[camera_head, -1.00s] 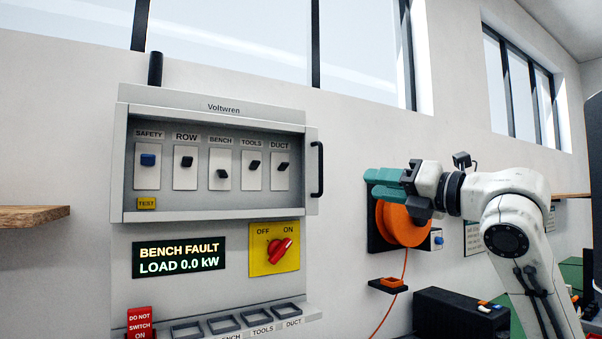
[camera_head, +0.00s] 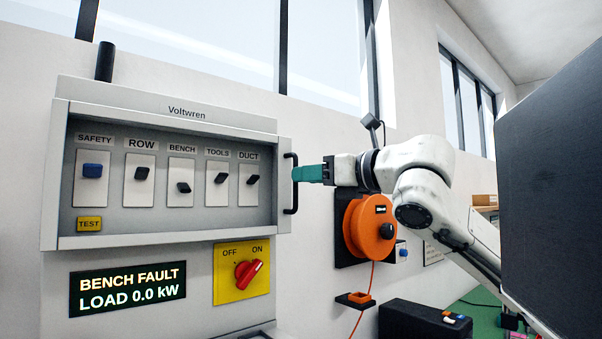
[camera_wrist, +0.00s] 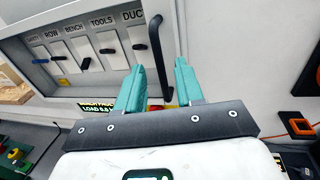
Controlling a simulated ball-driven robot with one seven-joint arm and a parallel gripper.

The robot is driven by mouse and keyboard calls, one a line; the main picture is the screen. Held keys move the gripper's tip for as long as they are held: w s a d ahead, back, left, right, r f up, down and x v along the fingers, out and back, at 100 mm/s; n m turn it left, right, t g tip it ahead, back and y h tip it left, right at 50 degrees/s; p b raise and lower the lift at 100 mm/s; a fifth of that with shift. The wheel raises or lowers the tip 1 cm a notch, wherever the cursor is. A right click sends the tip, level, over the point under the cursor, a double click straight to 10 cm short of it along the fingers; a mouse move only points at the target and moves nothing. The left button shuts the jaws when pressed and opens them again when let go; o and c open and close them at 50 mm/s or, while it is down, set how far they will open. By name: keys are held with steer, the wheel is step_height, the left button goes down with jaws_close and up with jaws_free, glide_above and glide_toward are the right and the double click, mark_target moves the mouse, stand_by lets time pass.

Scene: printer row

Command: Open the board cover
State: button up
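The board cover (camera_head: 166,242) is a grey frame on the Voltwren board, lying flat over the row of breakers, which show through its window. Its black upright bar handle (camera_head: 290,183) is on the right edge. My gripper (camera_head: 296,174) has teal fingers and reaches from the right, its tips at the handle in the head view. In the wrist view my gripper (camera_wrist: 160,68) is open, with the handle (camera_wrist: 158,45) seen in the gap between the fingers. Whether a finger touches the handle cannot be told.
Below the cover are a lit display (camera_head: 128,288) reading BENCH FAULT, LOAD 0.0 kW, and a red rotary switch (camera_head: 247,273) on a yellow plate. An orange reel (camera_head: 368,228) hangs on the wall to the right. A large dark panel (camera_head: 555,190) fills the far right.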

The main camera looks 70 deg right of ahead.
steer(key=shift+x, duration=1.35)
jaws_close()
stand_by(0.5)
